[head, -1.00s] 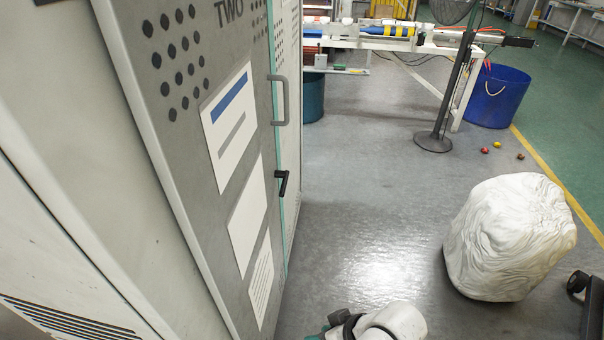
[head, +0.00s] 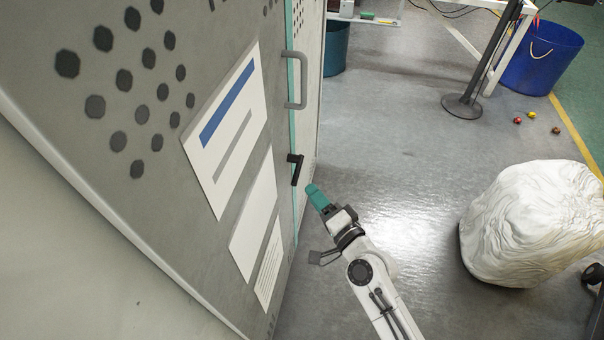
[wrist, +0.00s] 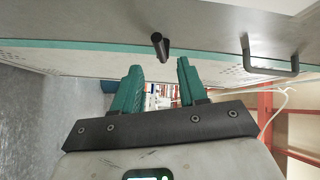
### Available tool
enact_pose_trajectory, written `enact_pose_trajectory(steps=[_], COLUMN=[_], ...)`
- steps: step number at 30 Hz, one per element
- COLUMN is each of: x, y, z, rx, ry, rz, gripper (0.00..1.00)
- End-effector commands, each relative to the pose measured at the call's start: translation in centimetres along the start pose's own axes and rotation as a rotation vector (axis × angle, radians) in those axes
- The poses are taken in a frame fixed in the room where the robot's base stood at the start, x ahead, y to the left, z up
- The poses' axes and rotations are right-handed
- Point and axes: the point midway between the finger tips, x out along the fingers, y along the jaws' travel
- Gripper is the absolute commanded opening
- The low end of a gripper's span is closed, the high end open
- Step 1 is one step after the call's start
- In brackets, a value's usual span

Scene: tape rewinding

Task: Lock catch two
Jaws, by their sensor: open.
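Catch two is a small black lever (head: 295,168) on the edge of the grey cabinet door (head: 150,170), below the grey bar handle (head: 296,80). In the head view the lever hangs down at a slight slant. My gripper (head: 314,190), with teal fingers, is just right of the lever's lower end, apart from it as far as I can tell. In the wrist view the lever (wrist: 160,45) is ahead of the space between the two spread fingers of my gripper (wrist: 160,75). The gripper is open and empty.
A large white wrapped bundle (head: 535,225) stands on the floor at right. A black stand (head: 465,105) and a blue bin (head: 540,57) are farther back. The floor between the cabinet and the bundle is clear.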

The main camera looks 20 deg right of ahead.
Motion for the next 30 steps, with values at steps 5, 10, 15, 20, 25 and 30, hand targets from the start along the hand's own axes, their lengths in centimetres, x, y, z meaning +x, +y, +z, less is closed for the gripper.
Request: enact_pose_trajectory(steps=[5,10,15,20,25,30], x=[3.5,5.9,7.2,7.5,7.5,7.5], y=[-0.1,-0.1,0.0,0.0,0.0,0.0], z=[0.0,0.0,0.0,0.0,0.0,0.0], rx=[0.0,-0.001,-0.001,-0.001,-0.002,-0.002], ry=[-0.001,-0.001,-0.002,-0.002,-0.002,-0.002], rz=[-0.002,-0.001,0.001,0.0,0.001,0.001], gripper=[0.42,0.42,0.42,0.42,0.42,0.28])
